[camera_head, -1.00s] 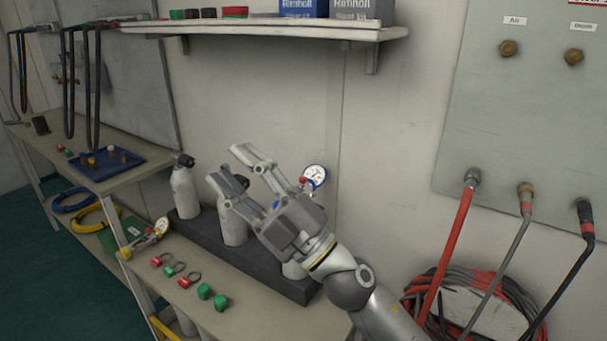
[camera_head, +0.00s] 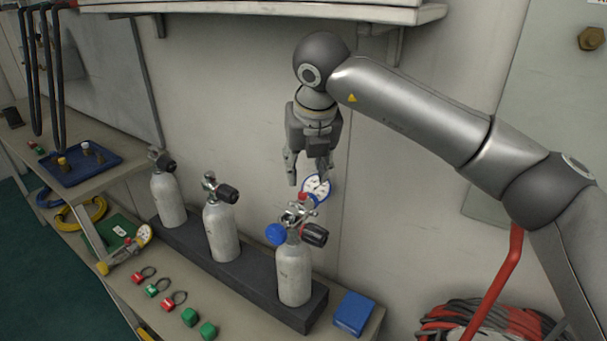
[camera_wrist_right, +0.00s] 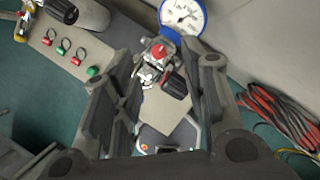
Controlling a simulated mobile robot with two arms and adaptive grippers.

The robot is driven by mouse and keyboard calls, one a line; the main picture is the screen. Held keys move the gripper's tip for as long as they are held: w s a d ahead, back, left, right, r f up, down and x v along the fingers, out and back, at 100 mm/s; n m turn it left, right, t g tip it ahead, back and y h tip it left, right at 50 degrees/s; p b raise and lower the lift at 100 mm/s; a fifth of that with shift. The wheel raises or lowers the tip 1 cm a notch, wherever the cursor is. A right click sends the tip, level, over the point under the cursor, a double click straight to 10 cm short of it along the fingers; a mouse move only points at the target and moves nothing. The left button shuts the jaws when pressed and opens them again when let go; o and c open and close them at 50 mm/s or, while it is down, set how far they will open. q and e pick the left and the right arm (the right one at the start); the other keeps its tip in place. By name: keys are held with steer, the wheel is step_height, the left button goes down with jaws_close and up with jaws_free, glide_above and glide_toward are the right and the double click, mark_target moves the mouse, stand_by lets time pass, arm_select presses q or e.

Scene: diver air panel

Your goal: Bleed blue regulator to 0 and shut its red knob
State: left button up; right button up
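The blue regulator sits on the rightmost grey cylinder (camera_head: 293,272). Its blue-rimmed gauge (camera_head: 318,188) stands behind the valve, with a small red knob (camera_head: 303,198) near it and a blue round part (camera_head: 275,234) at the left. My right gripper (camera_head: 307,182) is open and empty, pointing down above this valve, close to the gauge. In the right wrist view, the red knob (camera_wrist_right: 159,51) and gauge (camera_wrist_right: 184,14) lie beyond the spread fingers (camera_wrist_right: 158,100). I cannot read the needle reliably. My left gripper is not in view.
Two more cylinders (camera_head: 222,235) stand left in the dark rack (camera_head: 200,259). A black valve handle (camera_head: 315,235) juts right of the regulator. Red and green tags and caps (camera_head: 190,317) lie in front. A blue box (camera_head: 354,313) is at right; a shelf (camera_head: 300,10) hangs above.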

mark_target(303, 194)
steer(key=x, duration=0.4)
steer(key=p+x, duration=0.1)
steer(key=x, duration=0.1)
steer(key=shift+s+f, duration=0.25)
steer(key=shift+s, duration=0.1)
steer(key=shift+s+a, duration=0.1)
steer(key=shift+s, duration=0.05)
jaws_close()
